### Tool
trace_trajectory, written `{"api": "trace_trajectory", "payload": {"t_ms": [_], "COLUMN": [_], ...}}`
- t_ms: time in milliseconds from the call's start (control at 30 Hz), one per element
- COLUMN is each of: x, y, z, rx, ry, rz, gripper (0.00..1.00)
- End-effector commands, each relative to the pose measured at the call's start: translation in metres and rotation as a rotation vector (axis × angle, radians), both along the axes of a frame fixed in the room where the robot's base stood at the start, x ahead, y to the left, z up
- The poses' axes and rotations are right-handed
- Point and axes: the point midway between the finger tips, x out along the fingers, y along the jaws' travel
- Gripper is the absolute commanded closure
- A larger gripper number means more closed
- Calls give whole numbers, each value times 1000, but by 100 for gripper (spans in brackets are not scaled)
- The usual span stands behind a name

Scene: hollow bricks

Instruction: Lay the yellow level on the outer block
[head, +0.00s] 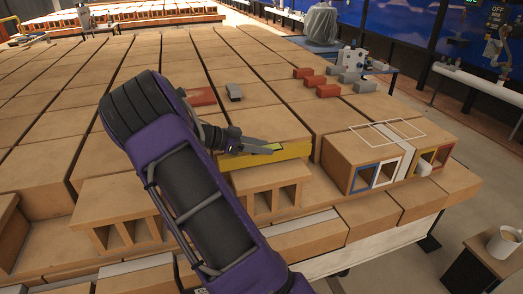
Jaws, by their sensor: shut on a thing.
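The yellow level (240,161) is a long bar in the middle of the head view. My gripper (262,149) is shut on it from the left, with grey fingers along its upper part. The level is just over or on a light-brown hollow block (268,178); I cannot tell whether it touches. To the right stands a hollow block (345,150) with blue and white framed openings. Right of it, past a grey strip (400,148), is the outermost block (437,143), with red and yellow framed openings. A thin white rectangle outline lies across their tops.
Rows of brown blocks fill the platform. Red bricks (328,91) and grey bricks (366,87) lie behind the framed blocks. Another red brick (201,96) lies behind my gripper. A cup (503,242) stands on a small stand at lower right.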

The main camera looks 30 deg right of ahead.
Motion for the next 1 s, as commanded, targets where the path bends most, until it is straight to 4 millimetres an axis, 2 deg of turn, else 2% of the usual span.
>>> {"api": "trace_trajectory", "payload": {"t_ms": [100, 267, 300, 433, 767, 867, 1000], "x": [0, 0, 0, 0, 1, 4, 10], "y": [-1, 0, 0, 0, 2, 10, 34], "z": [-11, -11, -13, -12, -10, -6, 4], "rx": [-1, 2, 3, 2, 1, -1, 0], "ry": [-1, -1, -1, -1, -2, -3, -3], "rz": [0, 0, 0, 0, 1, 3, 5], "gripper": [100, 100, 51, 28, 28, 28, 28]}}
